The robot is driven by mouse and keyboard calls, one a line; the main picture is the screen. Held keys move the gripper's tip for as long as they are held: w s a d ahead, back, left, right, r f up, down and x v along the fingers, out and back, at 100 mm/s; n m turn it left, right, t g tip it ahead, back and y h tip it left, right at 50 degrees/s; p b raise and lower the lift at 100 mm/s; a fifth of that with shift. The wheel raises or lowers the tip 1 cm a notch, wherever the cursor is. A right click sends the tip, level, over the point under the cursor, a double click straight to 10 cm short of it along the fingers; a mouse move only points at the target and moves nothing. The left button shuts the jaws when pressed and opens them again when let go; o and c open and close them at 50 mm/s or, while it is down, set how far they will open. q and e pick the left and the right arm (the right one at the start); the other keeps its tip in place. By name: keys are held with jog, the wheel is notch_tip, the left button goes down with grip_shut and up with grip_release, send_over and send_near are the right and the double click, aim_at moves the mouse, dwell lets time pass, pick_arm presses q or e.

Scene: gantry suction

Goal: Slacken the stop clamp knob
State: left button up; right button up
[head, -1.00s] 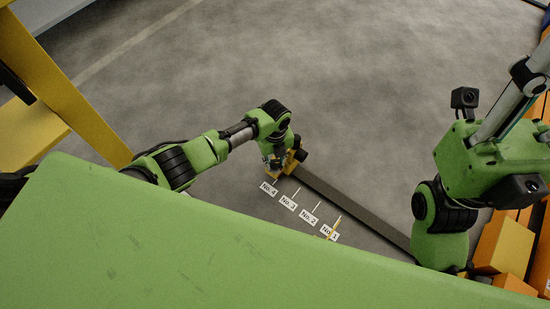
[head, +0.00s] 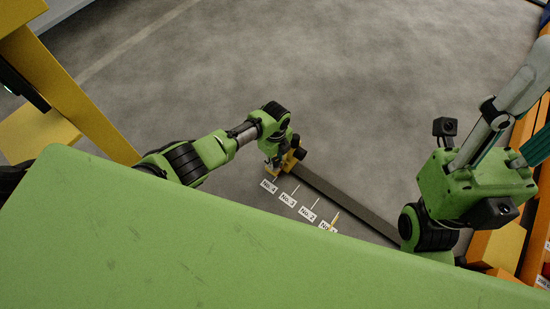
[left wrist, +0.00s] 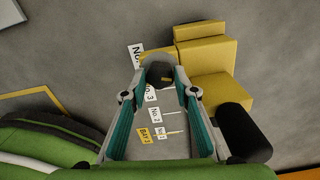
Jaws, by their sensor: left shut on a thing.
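The yellow stop clamp (head: 293,160) sits at the far end of a dark rail (head: 345,205). In the left wrist view the clamp (left wrist: 207,52) shows as stepped yellow blocks with a black cylinder (left wrist: 245,132) beside it. My left gripper (head: 272,164) is at the clamp's near side. In the left wrist view its fingers (left wrist: 160,80) are shut on a dark grey knob (left wrist: 158,71) with a small yellow mark. The fingers cover the knob's sides. My right gripper (head: 520,125) is raised at the right, its fingertips beyond the picture edge.
A green surface (head: 200,240) fills the foreground. Yellow frame (head: 75,85) stands left; the grey floor beyond is clear.

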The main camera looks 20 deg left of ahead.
aim_at(275, 161)
pick_arm(q)
jog(key=o, duration=0.8)
jog(key=shift+r, duration=0.1)
notch_tip(275, 161, up, 12)
dwell(0.3)
